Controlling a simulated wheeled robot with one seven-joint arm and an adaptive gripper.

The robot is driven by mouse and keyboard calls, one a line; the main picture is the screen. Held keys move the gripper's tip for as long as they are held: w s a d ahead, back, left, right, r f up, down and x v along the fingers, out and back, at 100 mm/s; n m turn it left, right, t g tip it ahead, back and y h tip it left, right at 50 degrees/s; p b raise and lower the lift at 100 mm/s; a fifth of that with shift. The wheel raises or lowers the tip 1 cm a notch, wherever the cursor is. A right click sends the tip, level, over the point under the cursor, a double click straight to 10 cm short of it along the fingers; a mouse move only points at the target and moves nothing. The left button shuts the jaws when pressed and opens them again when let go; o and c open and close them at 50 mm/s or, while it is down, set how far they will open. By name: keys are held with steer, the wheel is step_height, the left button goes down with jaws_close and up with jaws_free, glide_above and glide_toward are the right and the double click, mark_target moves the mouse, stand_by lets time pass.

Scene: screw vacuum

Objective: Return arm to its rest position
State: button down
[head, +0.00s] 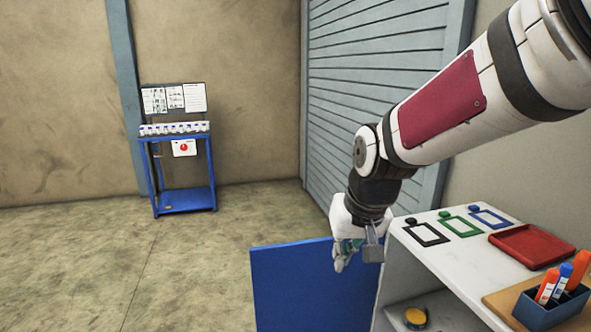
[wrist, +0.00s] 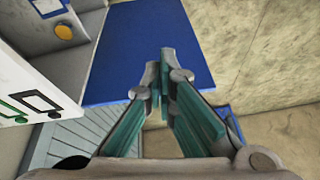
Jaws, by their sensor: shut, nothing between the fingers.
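My gripper (head: 345,258) hangs from my bent arm at the left end of the white cabinet, in front of the blue panel's upper right corner. In the wrist view its two teal-lined fingers (wrist: 160,72) meet at the tips, shut and empty. The blue panel (head: 300,290) also shows in the wrist view (wrist: 125,45), beyond the fingertips. My arm crosses the upper right of the head view. From the head view I cannot tell whether the gripper touches the panel.
The white cabinet (head: 412,248) carries black, green and blue frames, a red tray (head: 532,246) and a dark pen holder (head: 555,304). A yellow round thing (head: 415,318) sits inside it. A blue stand (head: 187,200) is at the far wall. Floor at left is clear.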

steer(key=s+d+r+p, duration=0.2)
steer(key=s+d+r, duration=0.3)
steer(key=s, duration=0.8)
steer(key=s+d+r+m+h+p, duration=0.1)
steer(key=s+d+r+p, duration=0.2)
steer(key=s, duration=1)
step_height(320, 180, up, 2)
steer(key=d, duration=0.2)
steer(key=shift+s+d, duration=0.2)
steer(key=shift+d, duration=0.2)
